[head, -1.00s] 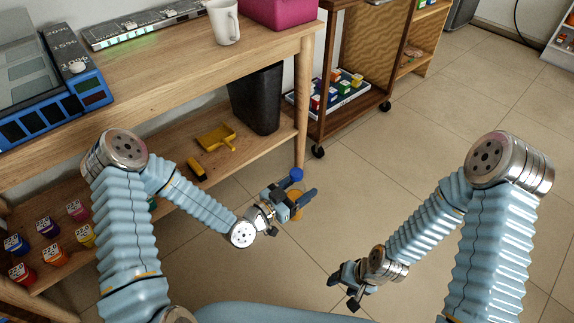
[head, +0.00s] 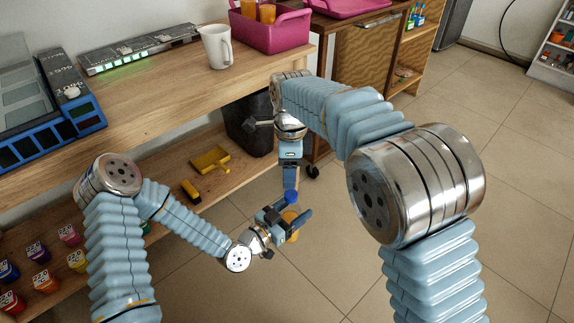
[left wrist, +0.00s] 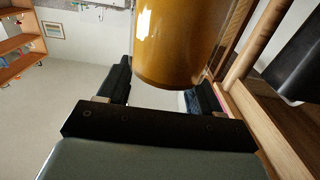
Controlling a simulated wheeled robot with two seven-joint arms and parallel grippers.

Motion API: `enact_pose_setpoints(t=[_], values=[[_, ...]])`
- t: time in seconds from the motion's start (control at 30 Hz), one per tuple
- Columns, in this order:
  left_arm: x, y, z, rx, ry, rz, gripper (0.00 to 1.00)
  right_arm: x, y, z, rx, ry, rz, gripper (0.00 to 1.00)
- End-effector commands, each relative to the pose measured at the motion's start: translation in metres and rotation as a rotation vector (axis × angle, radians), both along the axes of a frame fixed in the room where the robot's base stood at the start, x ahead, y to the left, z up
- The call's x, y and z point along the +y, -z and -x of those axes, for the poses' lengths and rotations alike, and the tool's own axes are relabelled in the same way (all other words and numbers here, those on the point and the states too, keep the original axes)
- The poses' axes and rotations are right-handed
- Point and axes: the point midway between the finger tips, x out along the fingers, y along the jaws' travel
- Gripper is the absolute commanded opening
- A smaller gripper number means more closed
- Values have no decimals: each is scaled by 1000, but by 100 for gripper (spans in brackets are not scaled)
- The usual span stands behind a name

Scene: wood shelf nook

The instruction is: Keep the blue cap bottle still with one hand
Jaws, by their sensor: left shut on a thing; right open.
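The amber bottle (head: 292,233) with its blue cap (head: 291,197) is held upright above the floor in front of the shelf. My left gripper (head: 289,220) is shut around its body, which partly hides it. In the left wrist view the amber body (left wrist: 178,45) stands between the two dark fingers (left wrist: 160,90); the cap is out of that view. My right gripper (head: 290,182) points down from above, open, its fingers close to the cap. Whether they touch the cap cannot be told.
The wooden bench (head: 150,85) carries a white mug (head: 216,47) and a pink bin (head: 268,30) with amber items. The floor (head: 480,130) at right is clear.

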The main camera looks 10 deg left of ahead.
Motion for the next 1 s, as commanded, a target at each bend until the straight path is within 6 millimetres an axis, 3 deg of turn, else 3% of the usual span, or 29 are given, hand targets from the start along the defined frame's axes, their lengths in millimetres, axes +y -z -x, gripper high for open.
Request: enact_pose_setpoints(t=[0.17, 0.63, 1.0], values=[[0, -1, 0, -3, 0, 1, 0, 6, -7, 4, 0, 33, 7, 58], [0, -1, 0, -3, 0, 1, 0, 6, 61, 5, 1, 33, 8, 58], [0, -1, 0, -3, 0, 1, 0, 6, 67, 5, -1, 32, 6, 55]])
